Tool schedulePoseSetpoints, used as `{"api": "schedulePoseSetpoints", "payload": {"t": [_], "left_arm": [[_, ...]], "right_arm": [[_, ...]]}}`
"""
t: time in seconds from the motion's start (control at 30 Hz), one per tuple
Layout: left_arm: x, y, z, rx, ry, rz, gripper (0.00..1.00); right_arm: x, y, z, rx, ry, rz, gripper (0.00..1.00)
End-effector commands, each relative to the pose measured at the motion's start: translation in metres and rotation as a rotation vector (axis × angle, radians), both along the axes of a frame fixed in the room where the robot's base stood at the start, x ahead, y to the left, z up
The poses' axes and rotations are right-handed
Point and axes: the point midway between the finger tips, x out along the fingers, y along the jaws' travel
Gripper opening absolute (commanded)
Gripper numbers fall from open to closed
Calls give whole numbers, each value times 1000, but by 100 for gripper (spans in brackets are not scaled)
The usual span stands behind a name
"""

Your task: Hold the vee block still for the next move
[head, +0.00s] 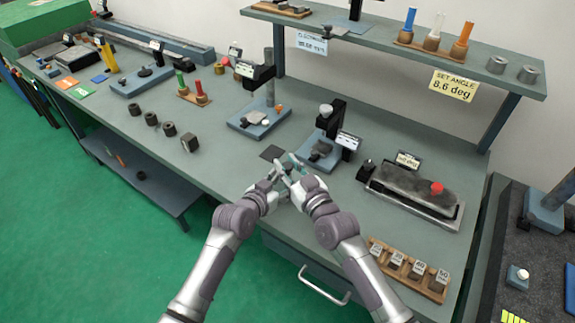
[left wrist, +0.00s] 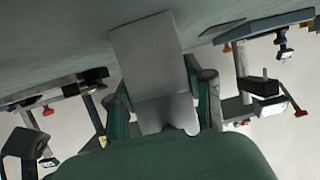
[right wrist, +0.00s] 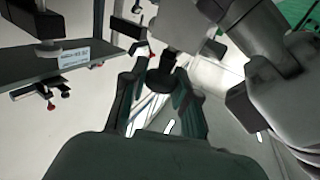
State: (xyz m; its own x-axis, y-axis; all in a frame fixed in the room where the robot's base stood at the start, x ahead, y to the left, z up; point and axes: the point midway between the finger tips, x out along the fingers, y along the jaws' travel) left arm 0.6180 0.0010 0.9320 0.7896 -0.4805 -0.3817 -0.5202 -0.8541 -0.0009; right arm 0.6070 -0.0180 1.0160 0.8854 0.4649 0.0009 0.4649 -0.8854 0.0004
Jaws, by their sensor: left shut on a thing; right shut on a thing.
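The left wrist view shows a light grey block (left wrist: 165,113) with a notch in its near edge, apparently the vee block. It sits between the fingers of my left gripper (left wrist: 165,98), which is shut on it. In the right wrist view my right gripper (right wrist: 163,88) is shut on a small dark rounded part (right wrist: 165,78). A light grey piece (right wrist: 178,25) lies just beyond that part; I cannot tell whether they touch. In the head view my left gripper (head: 273,176) and right gripper (head: 291,166) are close together above the bench front, and their fingers hide what they hold.
A dark square plate (head: 272,153) lies on the bench just behind the grippers. A gauge stand (head: 320,150) is close behind the right gripper. A tray fixture (head: 415,190) and a wooden rack of blocks (head: 408,270) are to the right.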

Motion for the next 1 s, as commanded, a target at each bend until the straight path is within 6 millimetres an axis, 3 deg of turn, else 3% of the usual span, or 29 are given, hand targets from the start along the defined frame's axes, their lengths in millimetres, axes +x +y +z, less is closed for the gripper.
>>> {"api": "schedulePoseSetpoints", "payload": {"t": [0.6, 0.93, 0.97, 1.0], "left_arm": [[-1, 0, -4, 4, 8, -1, 10], [-1, 0, -4, 4, 8, -2, 10], [-1, 0, -4, 4, 8, -2, 10], [-1, 0, -4, 4, 8, -2, 10]], "right_arm": [[-1, 2, 1, -2, -3, 161, 0], [-1, 2, 0, 3, -1, 165, 0], [-1, 2, 0, 3, -1, 165, 34], [-1, 2, 0, 3, -1, 165, 40]]}}
